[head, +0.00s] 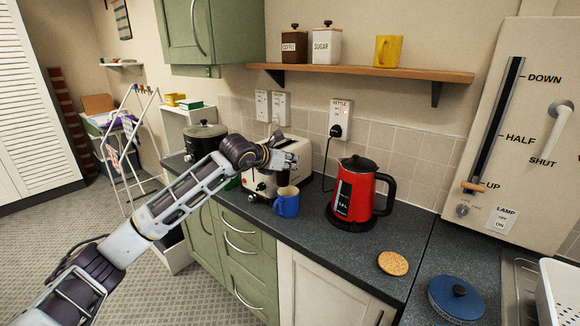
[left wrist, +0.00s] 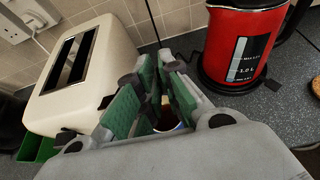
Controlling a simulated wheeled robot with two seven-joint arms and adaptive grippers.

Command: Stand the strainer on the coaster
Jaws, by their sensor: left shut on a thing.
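The round cork coaster (head: 393,263) lies bare on the dark worktop, right of the red kettle. Its edge also shows in the left wrist view (left wrist: 316,86). My left gripper (head: 291,161) is above the blue mug (head: 286,206), in front of the toaster. Its green-padded fingers are shut on a thin thing, seemingly the strainer, of which only a small tan part (left wrist: 165,101) shows between the fingers, over the mug. The rest of it is hidden by the fingers and the mug. My right gripper is not in view.
The red kettle (head: 356,190) stands between the mug and the coaster. The cream toaster (head: 265,181) is behind the mug. The worktop around the coaster is clear. A wooden shelf (head: 370,73) runs above.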

